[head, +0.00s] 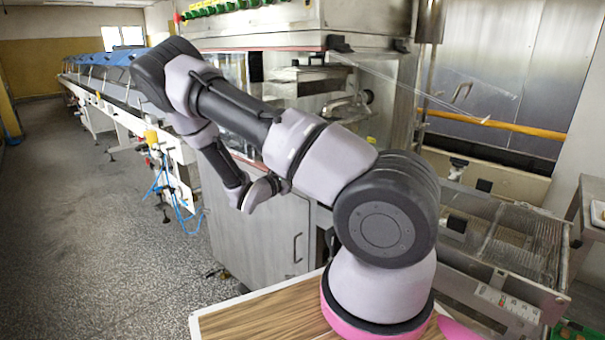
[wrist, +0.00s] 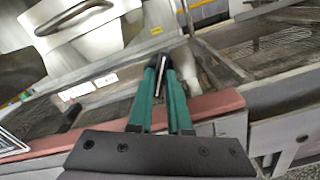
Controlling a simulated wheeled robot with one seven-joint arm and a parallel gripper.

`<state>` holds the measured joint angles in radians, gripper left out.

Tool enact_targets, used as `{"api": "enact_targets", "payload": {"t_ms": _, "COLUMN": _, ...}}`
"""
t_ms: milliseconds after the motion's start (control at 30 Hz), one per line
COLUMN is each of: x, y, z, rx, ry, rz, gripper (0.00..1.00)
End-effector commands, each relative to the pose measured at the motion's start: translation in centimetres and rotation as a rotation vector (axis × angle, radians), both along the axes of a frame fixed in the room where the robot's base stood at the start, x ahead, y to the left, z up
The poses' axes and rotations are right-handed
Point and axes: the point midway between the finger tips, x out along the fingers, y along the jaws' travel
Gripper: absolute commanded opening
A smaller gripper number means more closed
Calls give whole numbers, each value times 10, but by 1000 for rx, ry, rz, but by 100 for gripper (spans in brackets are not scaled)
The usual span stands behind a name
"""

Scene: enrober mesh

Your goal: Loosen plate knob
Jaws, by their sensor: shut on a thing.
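My gripper (wrist: 161,72) has two green fingers that come together around a small black knob (wrist: 162,54) in the wrist view. The fingertips cover much of the knob, so its shape is only partly visible. A thin silvery piece shows between the fingers just below it. The knob sits by the edge of a steel machine part. In the head view my arm folds over and its end points toward the steel machine (head: 262,232). There the fingertips and the knob are hidden behind my own arm.
In the wrist view, a reddish bar (wrist: 215,106) crosses under the fingers, a metal handle (wrist: 72,17) is upper left, and a mesh belt (wrist: 270,48) is at right. In the head view, a long conveyor (head: 120,112) runs left beside open floor (head: 90,230).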

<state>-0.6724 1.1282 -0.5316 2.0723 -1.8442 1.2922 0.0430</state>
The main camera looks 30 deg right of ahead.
Motion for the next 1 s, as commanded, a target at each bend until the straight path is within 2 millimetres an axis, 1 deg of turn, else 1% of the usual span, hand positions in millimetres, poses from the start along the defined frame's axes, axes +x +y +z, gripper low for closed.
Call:
{"api": "enact_targets", "payload": {"t_ms": 500, "x": 0, "y": 1, "z": -1, "rx": -69, "ry": 196, "rz": 1, "gripper": 0}}
{"api": "enact_targets", "payload": {"t_ms": 1000, "x": 0, "y": 1, "z": -1, "rx": -122, "ry": 340, "rz": 1, "gripper": 0}}
